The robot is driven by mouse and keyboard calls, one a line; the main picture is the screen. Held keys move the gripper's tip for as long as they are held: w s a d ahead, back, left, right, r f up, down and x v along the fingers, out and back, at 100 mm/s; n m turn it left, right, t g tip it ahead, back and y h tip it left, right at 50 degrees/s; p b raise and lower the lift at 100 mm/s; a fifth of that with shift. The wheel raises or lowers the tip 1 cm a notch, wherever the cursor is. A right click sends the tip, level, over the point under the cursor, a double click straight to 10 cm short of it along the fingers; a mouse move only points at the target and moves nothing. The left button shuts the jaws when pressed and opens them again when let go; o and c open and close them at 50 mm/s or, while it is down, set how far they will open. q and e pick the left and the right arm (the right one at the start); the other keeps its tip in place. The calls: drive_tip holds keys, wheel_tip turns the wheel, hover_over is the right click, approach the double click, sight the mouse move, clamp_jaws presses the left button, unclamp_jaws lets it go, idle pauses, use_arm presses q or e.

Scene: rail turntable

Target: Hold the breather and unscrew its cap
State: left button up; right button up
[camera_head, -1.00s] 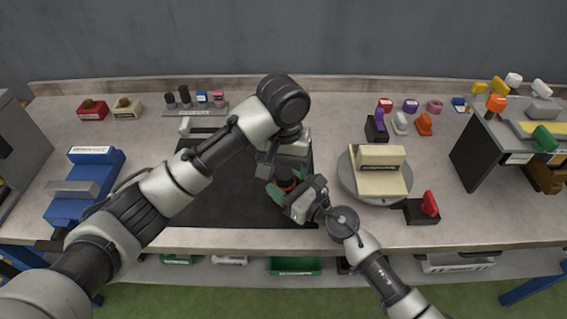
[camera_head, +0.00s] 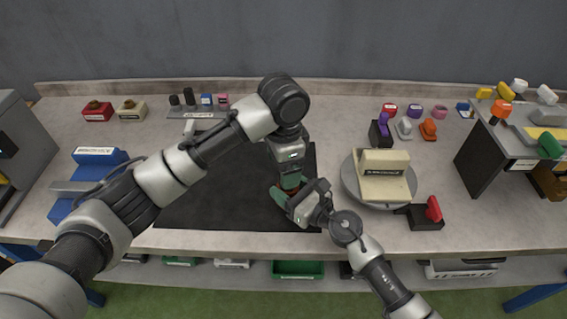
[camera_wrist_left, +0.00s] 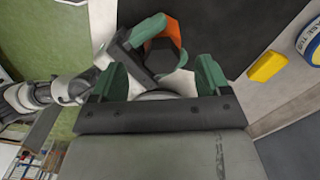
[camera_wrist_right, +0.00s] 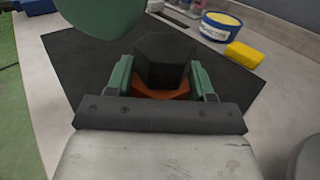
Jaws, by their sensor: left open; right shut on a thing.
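The breather has an orange body (camera_wrist_right: 160,95) and a black hexagonal cap (camera_wrist_right: 163,58) on top, both clear in the right wrist view. My right gripper (camera_wrist_right: 160,84) is shut on the orange body, with a green finger on each side and the cap standing above them. My left gripper (camera_wrist_left: 160,80) is open, and its green fingers stand apart with the cap (camera_wrist_left: 166,62) seen between and just beyond them. One left finger also shows at the top of the right wrist view, close above the cap. In the head view the grippers largely hide the breather.
A dark mat (camera_head: 215,205) lies under the grippers. A round turntable (camera_head: 352,190) with a beige block (camera_head: 385,178) stands close on the right. A blue fixture (camera_head: 95,160) is at the left. Small coloured parts line the back.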

use_arm(q)
drive_tip(key=m, duration=0.6)
drive_tip(key=shift+w, duration=0.35)
drive_tip(key=shift+f, duration=2)
drive_tip(key=c, duration=1.2)
drive_tip(key=n, duration=0.3)
drive_tip(key=shift+s+n, duration=0.15)
drive_tip(key=shift+n, duration=1.35)
